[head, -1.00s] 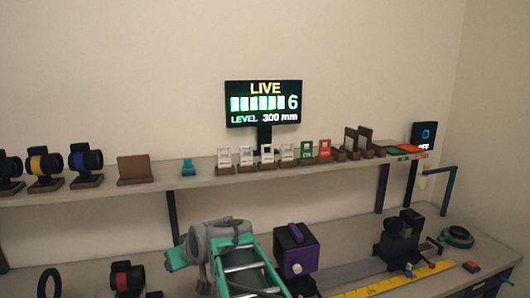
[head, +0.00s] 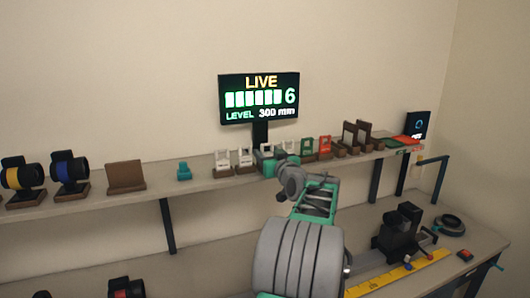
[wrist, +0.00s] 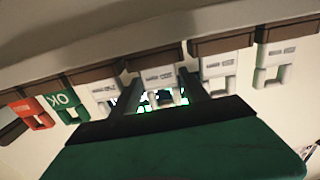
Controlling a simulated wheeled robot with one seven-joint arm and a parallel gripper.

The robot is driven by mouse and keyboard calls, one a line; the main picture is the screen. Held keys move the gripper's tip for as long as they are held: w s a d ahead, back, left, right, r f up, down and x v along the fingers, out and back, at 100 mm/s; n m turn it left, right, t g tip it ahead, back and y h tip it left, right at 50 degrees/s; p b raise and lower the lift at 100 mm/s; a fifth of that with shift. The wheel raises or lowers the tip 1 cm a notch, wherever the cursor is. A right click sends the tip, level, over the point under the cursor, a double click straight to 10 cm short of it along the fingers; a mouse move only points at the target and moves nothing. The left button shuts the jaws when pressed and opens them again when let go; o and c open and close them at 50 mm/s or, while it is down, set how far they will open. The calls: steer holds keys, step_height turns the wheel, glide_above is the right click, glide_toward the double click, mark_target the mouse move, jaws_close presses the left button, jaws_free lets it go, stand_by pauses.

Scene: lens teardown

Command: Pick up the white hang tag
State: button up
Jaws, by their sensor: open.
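Several white hang tags stand in a row on brown stands on the shelf. The third white tag from the left (head: 267,151) is partly hidden behind my gripper (head: 272,165) in the head view. In the wrist view, which looks upside down, this tag (wrist: 160,77) appears between the two dark fingers of my gripper (wrist: 159,93). The gripper is open and empty. I cannot tell whether the fingertips reach around the tag or stop just in front of it. A neighbouring white tag shows on each side (wrist: 217,70) (wrist: 104,93).
A green OK tag (head: 308,146) and a red tag (head: 325,145) stand to the right. The lit LIVE screen (head: 259,98) rises behind the row. A black device (head: 400,231) stands on the bench below.

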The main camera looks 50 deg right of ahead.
steer(key=x, duration=0.3)
steer(key=shift+r+p, duration=0.25)
steer(key=shift+p, duration=0.15)
steer(key=shift+w+f, duration=0.1)
steer(key=shift+f, duration=0.05)
steer(key=c, duration=1.1)
